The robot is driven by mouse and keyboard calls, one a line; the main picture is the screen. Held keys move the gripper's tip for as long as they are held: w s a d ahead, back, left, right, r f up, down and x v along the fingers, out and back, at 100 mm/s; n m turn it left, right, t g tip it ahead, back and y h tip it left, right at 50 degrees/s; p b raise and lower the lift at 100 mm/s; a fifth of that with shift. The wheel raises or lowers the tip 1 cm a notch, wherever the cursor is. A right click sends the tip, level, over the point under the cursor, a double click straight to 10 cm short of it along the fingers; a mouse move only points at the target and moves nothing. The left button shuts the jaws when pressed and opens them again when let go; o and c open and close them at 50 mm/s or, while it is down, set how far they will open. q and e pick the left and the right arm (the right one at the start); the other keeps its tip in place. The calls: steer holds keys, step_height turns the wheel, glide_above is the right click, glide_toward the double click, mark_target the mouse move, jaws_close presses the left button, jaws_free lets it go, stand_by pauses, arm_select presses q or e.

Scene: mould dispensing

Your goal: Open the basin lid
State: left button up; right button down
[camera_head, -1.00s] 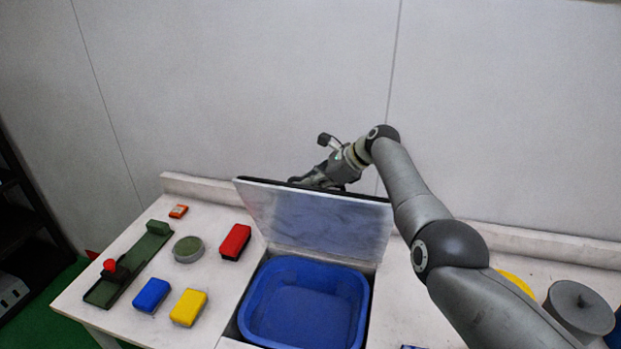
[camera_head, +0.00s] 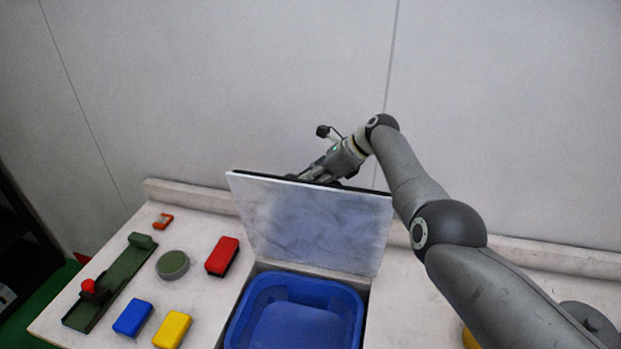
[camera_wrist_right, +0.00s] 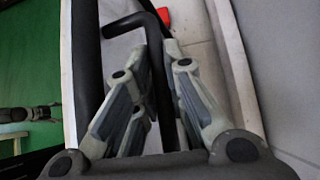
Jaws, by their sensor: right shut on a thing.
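The basin lid (camera_head: 312,226) is a pale panel with a dark top edge. It stands raised, close to upright, behind the blue basin (camera_head: 300,318), whose inside shows. My right gripper (camera_head: 322,178) is at the lid's top edge, partly hidden behind it. In the right wrist view my right gripper (camera_wrist_right: 160,88) is shut on the black bar-shaped handle (camera_wrist_right: 155,35), which passes between its fingers. My left gripper is in neither view.
Left of the basin on the table lie a red block (camera_head: 222,256), a blue block (camera_head: 133,318), a yellow block (camera_head: 172,329), a round green-grey disc (camera_head: 173,265) and a green tool (camera_head: 112,282). A grey wall (camera_head: 230,80) stands behind. A grey lidded pot (camera_head: 590,322) is at right.

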steer(key=shift+s+f, duration=0.1)
steer(key=shift+f, duration=0.15)
steer(key=c, duration=1.8)
jaws_free()
steer(key=shift+o, duration=0.2)
steer(key=shift+w, duration=0.2)
steer(key=shift+r, duration=0.1)
